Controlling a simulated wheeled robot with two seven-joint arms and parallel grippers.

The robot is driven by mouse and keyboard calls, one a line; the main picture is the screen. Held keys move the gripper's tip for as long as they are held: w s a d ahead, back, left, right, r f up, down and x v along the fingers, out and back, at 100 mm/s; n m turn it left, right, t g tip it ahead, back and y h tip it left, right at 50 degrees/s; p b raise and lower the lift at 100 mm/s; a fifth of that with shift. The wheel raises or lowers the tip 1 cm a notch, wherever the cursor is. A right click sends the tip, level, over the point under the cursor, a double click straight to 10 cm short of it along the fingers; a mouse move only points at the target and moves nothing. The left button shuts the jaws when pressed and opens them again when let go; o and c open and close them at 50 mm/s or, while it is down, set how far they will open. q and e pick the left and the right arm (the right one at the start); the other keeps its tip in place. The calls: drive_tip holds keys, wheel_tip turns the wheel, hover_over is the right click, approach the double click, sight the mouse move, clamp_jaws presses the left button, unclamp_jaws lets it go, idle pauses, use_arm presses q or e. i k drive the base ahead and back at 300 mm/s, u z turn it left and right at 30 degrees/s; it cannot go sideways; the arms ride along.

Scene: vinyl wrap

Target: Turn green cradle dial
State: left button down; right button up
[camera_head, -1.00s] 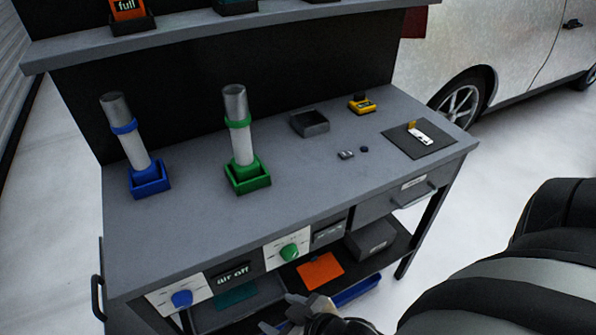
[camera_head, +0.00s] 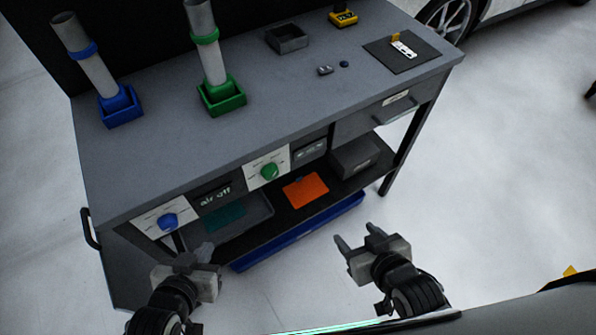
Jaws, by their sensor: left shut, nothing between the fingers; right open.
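The green dial (camera_head: 269,171) sits on a white panel on the front of the workbench, below the green cradle (camera_head: 221,97). The green cradle holds an upright, slightly tilted white and grey roll with a green ring. My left gripper (camera_head: 190,254) is shut and empty, in front of the bench below the blue dial (camera_head: 168,221). My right gripper (camera_head: 354,238) is open and empty, in front of the bench, to the right of and below the green dial. Neither gripper touches a dial.
A blue cradle (camera_head: 120,107) with another roll stands at the left of the workbench (camera_head: 160,160). An "air off" display (camera_head: 215,196) lies between the dials. A lower shelf holds an orange sheet (camera_head: 306,191) and a grey box (camera_head: 354,157).

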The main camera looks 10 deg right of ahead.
sight(271, 171)
drive_tip(key=z, duration=1.85)
drive_tip(key=k, duration=1.15)
drive_tip(key=u, duration=1.85)
drive_tip(key=i, duration=0.55)
drive_tip(key=u, duration=0.05)
